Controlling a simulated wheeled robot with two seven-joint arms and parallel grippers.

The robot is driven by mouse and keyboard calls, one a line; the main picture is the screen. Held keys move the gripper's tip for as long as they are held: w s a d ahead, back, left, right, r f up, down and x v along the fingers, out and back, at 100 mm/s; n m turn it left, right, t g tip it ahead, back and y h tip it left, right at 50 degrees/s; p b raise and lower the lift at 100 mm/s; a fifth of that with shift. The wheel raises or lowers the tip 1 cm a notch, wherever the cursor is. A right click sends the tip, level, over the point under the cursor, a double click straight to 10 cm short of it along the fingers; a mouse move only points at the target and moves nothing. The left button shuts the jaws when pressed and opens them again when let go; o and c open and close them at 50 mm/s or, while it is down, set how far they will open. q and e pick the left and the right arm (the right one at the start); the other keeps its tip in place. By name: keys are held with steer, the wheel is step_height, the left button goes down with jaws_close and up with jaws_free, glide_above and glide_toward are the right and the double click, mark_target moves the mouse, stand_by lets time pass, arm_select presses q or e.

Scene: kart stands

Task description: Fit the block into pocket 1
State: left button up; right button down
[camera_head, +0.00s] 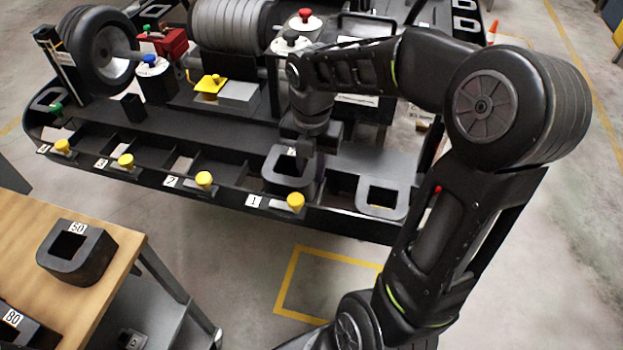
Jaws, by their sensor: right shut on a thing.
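My right gripper (308,148) reaches down from the right over the kart stand and is shut on a dark block (283,185) with a rounded front and a square hole. The block is at the front row of the stand, just behind the label of pocket 1 (253,202) and its yellow knob (295,202). I cannot tell whether the block is seated in the pocket or still a little above it. The gripper hides the block's back part. My left gripper is not in view.
A similar block (383,197) sits at the stand's right end. Pockets 2, 3 and 4 run leftward, each with a yellow knob. The wooden table (28,217) at lower left bears blocks marked 50 (88,272) and 80 (30,335). Tyres stand at the back.

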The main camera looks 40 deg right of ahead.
steer(key=shift+f, duration=1.9)
steer(key=shift+f, duration=0.2)
steer(key=c, duration=1.2)
jaws_free()
steer(key=shift+r, duration=0.1)
step_height(320, 180, up, 12)
steer(key=shift+r, duration=0.1)
